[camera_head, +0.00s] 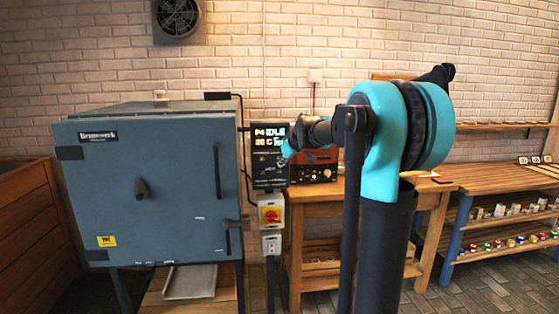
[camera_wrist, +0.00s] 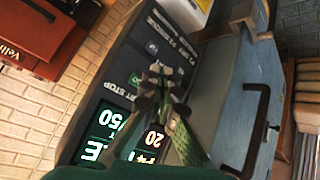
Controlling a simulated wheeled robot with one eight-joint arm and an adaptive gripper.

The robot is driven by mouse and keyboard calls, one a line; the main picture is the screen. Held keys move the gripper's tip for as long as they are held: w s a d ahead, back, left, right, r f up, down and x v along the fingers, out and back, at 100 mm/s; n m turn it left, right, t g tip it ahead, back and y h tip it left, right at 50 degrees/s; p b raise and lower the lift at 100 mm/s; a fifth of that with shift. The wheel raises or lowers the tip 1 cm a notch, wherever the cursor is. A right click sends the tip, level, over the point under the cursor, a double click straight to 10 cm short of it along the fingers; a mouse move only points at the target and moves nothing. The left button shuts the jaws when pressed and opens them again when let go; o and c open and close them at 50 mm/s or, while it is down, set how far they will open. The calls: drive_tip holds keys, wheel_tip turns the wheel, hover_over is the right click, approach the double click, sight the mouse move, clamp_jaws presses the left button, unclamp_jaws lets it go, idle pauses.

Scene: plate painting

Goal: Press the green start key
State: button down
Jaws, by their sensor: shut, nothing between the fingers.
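The kiln controller (camera_head: 271,179) is a dark panel beside the blue-grey kiln (camera_head: 150,190). Its lit display reads "IDLE" and "20 C" in the head view. In the wrist view the panel (camera_wrist: 112,62) appears turned nearly upside down, with the display near the bottom. A small green key (camera_wrist: 136,78) shows beside the "STOP" lettering, partly hidden by my gripper. My gripper (camera_wrist: 158,71) is shut and empty, its fingertips over the key area; I cannot tell whether they touch the panel. In the head view my gripper (camera_head: 287,150) is at the panel's right edge.
A red and yellow switch (camera_head: 270,213) and a white socket (camera_head: 271,243) sit below the controller. A red box with dials (camera_head: 315,166) stands on the wooden bench behind. The kiln's door handle (camera_wrist: 258,130) is close to the gripper's right in the wrist view.

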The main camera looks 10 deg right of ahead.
drive_tip(key=shift+w, duration=1.15)
drive_tip(key=shift+w, duration=0.15)
idle(0.5)
drive_tip(key=shift+w, duration=0.25)
drive_tip(key=shift+w, duration=0.4)
idle(0.7)
drive_tip(key=shift+s, duration=0.8)
drive_tip(key=shift+s, duration=0.1)
drive_tip(key=s, duration=0.4)
drive_tip(key=shift+s, duration=0.4)
